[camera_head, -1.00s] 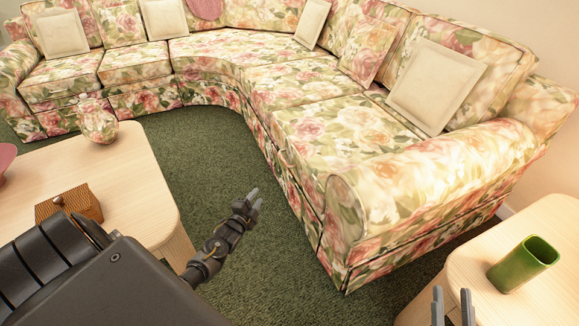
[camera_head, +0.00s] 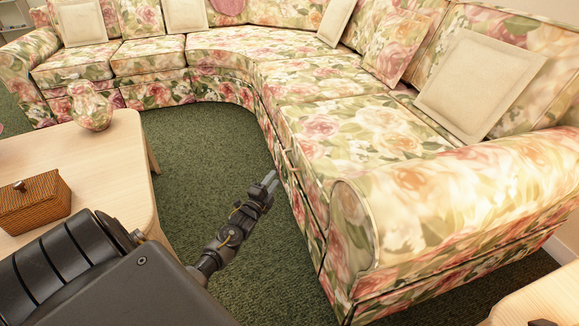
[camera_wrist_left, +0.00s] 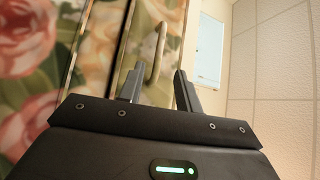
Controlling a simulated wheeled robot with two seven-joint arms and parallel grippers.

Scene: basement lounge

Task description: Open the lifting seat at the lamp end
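The near seat (camera_head: 355,130) of the floral sofa lies flat beside the rounded armrest (camera_head: 440,205). A slim metal handle (camera_head: 287,158) is on its front; it also shows in the left wrist view (camera_wrist_left: 159,52). My left gripper (camera_head: 270,183) is just in front of the sofa, pointing toward the handle. In the left wrist view my left gripper (camera_wrist_left: 158,90) is open, and the handle shows ahead between the fingertips, apart from them. No lamp is in view. Only a dark tip of my right gripper (camera_head: 541,322) shows at the bottom right edge.
A pale wooden table (camera_head: 115,150) at the left carries a wicker box (camera_head: 35,203) and a floral vase (camera_head: 91,108). Another pale table (camera_head: 535,303) is at the lower right. Cushions (camera_head: 480,85) rest against the sofa back. Green carpet (camera_head: 205,140) is clear between table and sofa.

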